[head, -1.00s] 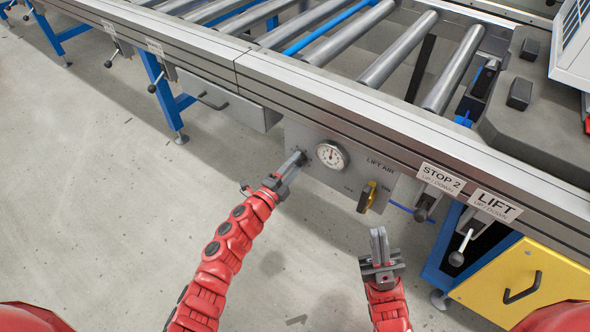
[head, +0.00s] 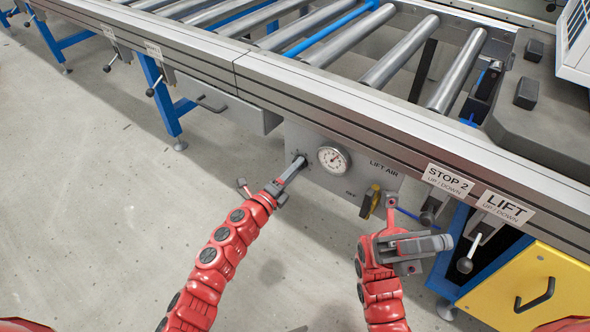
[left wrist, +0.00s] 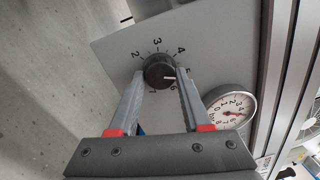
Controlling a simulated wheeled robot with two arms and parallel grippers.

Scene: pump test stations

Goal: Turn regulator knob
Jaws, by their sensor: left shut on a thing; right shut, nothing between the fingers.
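The regulator knob is a black round knob (left wrist: 159,72) with a white pointer line, on a grey panel (head: 357,180) with a printed scale around it. In the left wrist view its pointer lies between the 4 and the 6. My left gripper (head: 300,163) is shut on the knob, with one finger on each side of it in the left wrist view (left wrist: 160,85). In the head view the fingers mostly hide the knob. My right gripper (head: 447,243) is shut and empty, below the panel's right side.
A yellow-handled valve (head: 371,201) sits on the panel near my right arm. Levers hang under the STOP 2 (head: 448,180) and LIFT (head: 505,208) labels. The roller conveyor's rail (head: 330,98) runs above. The floor (head: 90,220) at left is clear.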

